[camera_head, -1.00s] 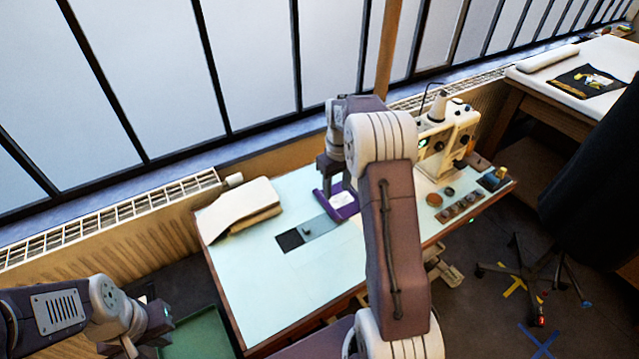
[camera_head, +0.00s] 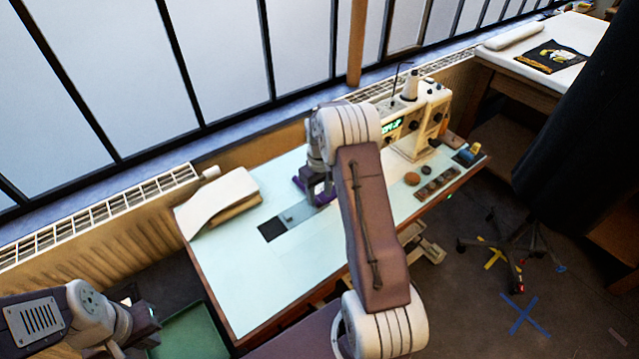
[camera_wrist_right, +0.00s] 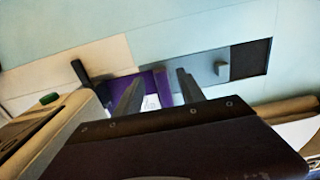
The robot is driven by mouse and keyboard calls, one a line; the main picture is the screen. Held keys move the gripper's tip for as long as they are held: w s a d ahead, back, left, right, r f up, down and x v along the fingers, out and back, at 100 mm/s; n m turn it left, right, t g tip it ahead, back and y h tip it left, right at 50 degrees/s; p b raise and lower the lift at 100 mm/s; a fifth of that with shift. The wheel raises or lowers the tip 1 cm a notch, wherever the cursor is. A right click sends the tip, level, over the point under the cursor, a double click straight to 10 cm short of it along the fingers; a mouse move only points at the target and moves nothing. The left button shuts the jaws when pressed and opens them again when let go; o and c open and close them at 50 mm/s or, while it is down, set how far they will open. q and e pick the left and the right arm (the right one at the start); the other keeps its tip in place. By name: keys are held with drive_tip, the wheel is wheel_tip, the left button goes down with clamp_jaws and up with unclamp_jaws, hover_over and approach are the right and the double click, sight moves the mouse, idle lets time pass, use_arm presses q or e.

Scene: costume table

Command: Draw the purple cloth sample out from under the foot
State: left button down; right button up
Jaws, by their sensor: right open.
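The purple cloth sample (camera_head: 300,184) lies on the pale sewing table, mostly hidden behind my right gripper in the head view. In the right wrist view the purple cloth (camera_wrist_right: 162,84) with a white patch shows between and beyond the fingers. My right gripper (camera_wrist_right: 158,92) is open, one finger to each side of the cloth; I cannot tell whether they touch it. The sewing machine (camera_head: 425,112) stands to the right; its foot is not clear in the head view. A dark upright part (camera_wrist_right: 81,72) shows near the cloth. My left gripper (camera_head: 143,322) is low at left, its jaws unclear.
A dark rectangle (camera_head: 271,229) and grey plate lie left of the purple cloth. A green tray (camera_head: 195,335) is below left. The table's front left is clear.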

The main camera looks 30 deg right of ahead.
sight(319, 203)
drive_tip(key=shift+f, duration=1.5)
clamp_jaws()
drive_tip(key=shift+a, duration=0.15)
